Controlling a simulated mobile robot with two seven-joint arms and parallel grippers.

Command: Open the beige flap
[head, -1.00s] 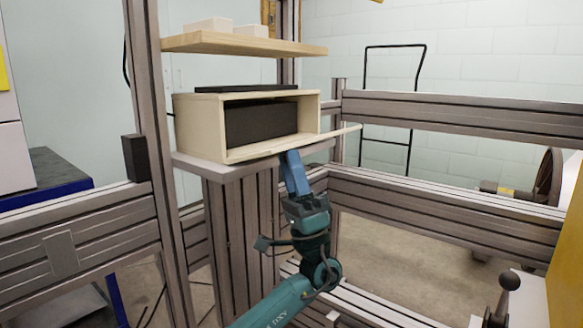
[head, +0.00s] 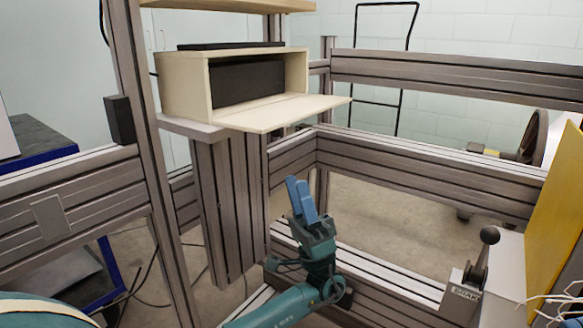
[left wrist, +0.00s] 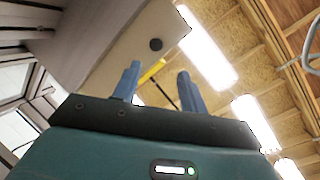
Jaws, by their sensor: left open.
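The beige flap (head: 285,111) sticks out from the front lower edge of the beige box (head: 184,86). It lies folded down, roughly level, with its upper face showing, and the box front is open. My left gripper (head: 297,183) is below the flap, pointing up, apart from it and empty. In the left wrist view the flap (left wrist: 128,52) shows from below with a dark round knob (left wrist: 155,44). The open fingers (left wrist: 158,72) hold nothing there. My right gripper is out of view.
A dark block (head: 245,83) sits inside the box. A metal frame post (head: 137,150) stands left of it, and rails (head: 430,170) run to the right. A lever with a dark knob (head: 489,236) and a yellow panel (head: 553,215) are at the right.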

